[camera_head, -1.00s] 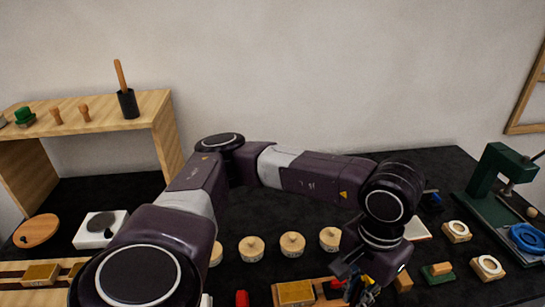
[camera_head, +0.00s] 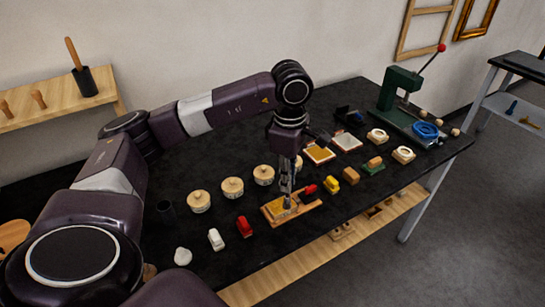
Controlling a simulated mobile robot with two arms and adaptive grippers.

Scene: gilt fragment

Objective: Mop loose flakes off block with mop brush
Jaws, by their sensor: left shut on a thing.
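The block (camera_head: 279,211), yellowish and flat-topped, lies in a shallow wooden tray (camera_head: 306,205) on the black table. My left gripper (camera_head: 288,188) points straight down over the block and is shut on the mop brush (camera_head: 287,202). Only a small dark lower part of the brush shows, just at or above the block's top; I cannot tell whether it touches. Loose flakes are too small to make out. My right gripper is not in view.
Several round wooden-lidded pots (camera_head: 232,188) stand behind the tray. A red item (camera_head: 244,227) and a white item (camera_head: 216,239) stand left of it. Yellow (camera_head: 332,186) and green (camera_head: 373,166) items lie right. A green press (camera_head: 402,95) stands at the far right.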

